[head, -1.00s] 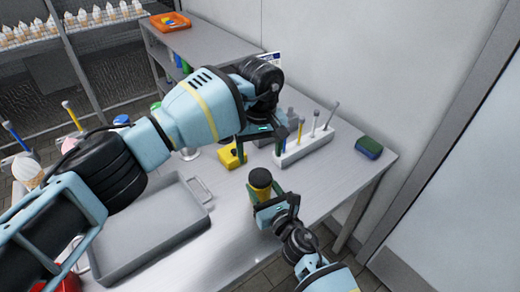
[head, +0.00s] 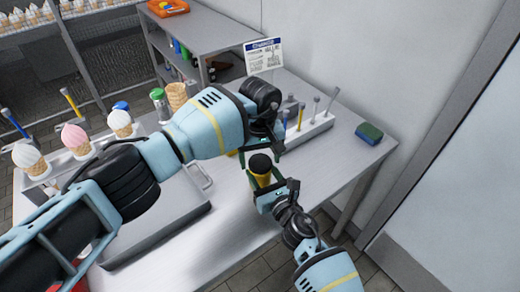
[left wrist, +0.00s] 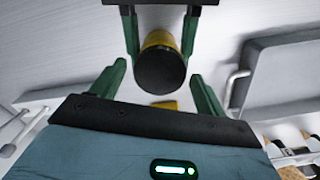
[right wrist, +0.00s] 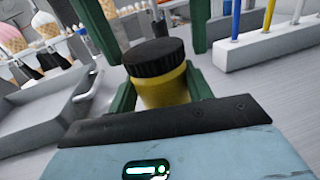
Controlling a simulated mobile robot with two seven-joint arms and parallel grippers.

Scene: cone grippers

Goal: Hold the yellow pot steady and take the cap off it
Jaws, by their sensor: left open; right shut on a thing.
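My right gripper (right wrist: 160,82) is shut around the body of the pot (right wrist: 165,92), below the ribbed cap (right wrist: 155,57). My left gripper (left wrist: 159,70) is open just above the pot. In the left wrist view its fingers lie either side of the round black cap (left wrist: 160,74), with gaps. The pot's yellow side (left wrist: 158,38) shows beyond the cap. My left arm hides part of the table in the head view.
A grey tray (head: 165,228) lies left on the table. A white holder (head: 308,132) with several upright tools stands behind the pot. A green-blue sponge (head: 369,133) lies at the right. An ice-cream cone rack (head: 75,160) and a sign (head: 263,55) stand farther back.

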